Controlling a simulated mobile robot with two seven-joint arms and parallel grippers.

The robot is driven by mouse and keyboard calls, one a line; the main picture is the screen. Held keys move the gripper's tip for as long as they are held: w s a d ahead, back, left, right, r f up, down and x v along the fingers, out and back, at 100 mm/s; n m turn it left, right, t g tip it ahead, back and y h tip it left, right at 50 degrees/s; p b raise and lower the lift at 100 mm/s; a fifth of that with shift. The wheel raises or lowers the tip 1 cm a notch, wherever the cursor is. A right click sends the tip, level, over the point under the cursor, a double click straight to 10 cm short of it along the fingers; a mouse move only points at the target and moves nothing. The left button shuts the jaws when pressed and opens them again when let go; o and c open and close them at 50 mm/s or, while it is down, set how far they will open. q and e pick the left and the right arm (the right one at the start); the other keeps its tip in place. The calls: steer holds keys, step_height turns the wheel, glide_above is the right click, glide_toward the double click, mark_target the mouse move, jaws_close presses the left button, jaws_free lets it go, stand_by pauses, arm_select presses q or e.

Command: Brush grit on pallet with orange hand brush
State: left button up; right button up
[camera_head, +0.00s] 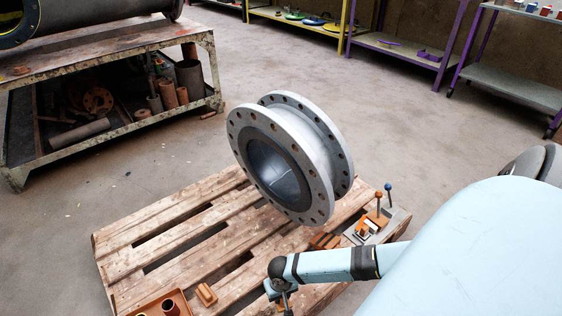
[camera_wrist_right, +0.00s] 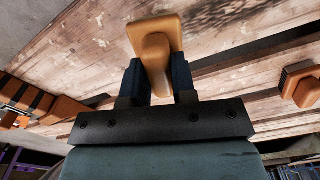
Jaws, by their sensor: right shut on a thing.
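My right gripper (camera_head: 285,298) is low over the near part of the wooden pallet (camera_head: 165,232), mostly cut off by the lower edge of the head view. In the right wrist view the gripper (camera_wrist_right: 157,85) is shut on the handle of an orange tool (camera_wrist_right: 155,42), which I take as the orange hand brush. Its wide orange head extends past the fingers over the planks; no bristles show. A dark speckled patch (camera_wrist_right: 212,14) on the planks may be grit, but I cannot be sure. My left gripper is not in view.
A grey flanged pipe piece (camera_head: 318,185) stands on the pallet. Another orange-brown brush (camera_head: 206,294) with dark bristles lies left of my gripper, near a brown tray (camera_head: 183,297) holding cups. Ball-topped pegs (camera_head: 388,188) stand at the pallet's right. A workbench (camera_head: 110,70) stands back left.

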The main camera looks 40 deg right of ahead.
steer(key=shift+f+b, duration=0.4)
steer(key=shift+f, duration=0.6)
stand_by(0.4)
steer(key=shift+a, duration=0.1)
